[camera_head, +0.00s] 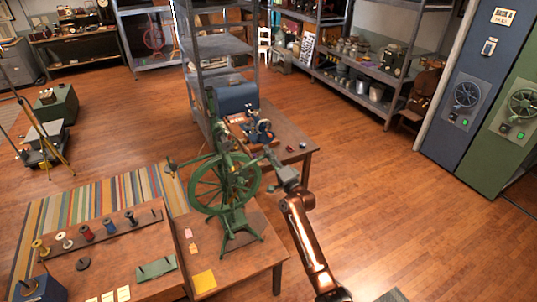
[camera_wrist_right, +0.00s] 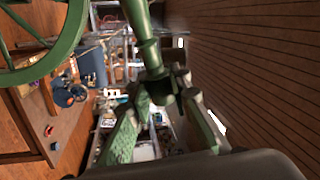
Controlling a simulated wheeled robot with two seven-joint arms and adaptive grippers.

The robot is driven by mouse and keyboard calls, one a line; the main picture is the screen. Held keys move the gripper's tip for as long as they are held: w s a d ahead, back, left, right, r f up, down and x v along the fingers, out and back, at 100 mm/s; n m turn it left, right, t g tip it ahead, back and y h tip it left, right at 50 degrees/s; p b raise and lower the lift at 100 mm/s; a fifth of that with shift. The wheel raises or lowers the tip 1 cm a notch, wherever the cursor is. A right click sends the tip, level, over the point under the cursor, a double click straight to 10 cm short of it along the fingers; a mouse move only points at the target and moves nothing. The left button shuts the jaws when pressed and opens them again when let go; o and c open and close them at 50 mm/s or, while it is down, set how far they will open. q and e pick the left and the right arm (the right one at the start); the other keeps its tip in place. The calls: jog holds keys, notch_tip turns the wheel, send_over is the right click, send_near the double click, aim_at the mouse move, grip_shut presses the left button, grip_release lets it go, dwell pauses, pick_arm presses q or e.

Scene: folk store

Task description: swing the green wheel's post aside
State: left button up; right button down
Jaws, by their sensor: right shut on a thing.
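The green spinning wheel (camera_head: 222,186) stands upright on a wooden table, its spoked rim facing the camera. Part of the rim also shows at the upper left of the wrist view (camera_wrist_right: 62,50). My right gripper (camera_head: 270,158) reaches in from the lower right, at the right side of the wheel. In the wrist view its two fingers (camera_wrist_right: 163,95) close around the lower end of a turned green post (camera_wrist_right: 148,52). The exact contact is partly hidden by the fingertips. My left gripper is not in view.
Behind the wheel, a second table end (camera_head: 295,150) holds a blue-and-brass device (camera_head: 258,132). A rack of thread spools (camera_head: 108,228) lies on the left table. Yellow and pink paper notes lie near the wheel's feet. The floor on the right (camera_head: 400,210) is clear.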

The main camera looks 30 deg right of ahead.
jog(key=shift+f, duration=0.2)
jog(key=c, duration=1.7)
grip_release()
jog(key=shift+d, duration=0.1)
jog(key=shift+c, duration=0.2)
jog(key=shift+s, duration=0.1)
jog(key=s+f, duration=0.2)
jog(key=s, duration=0.9)
jog(key=shift+s+d, duration=0.25)
jog(key=shift+s, duration=0.1)
jog(key=shift+f, duration=0.1)
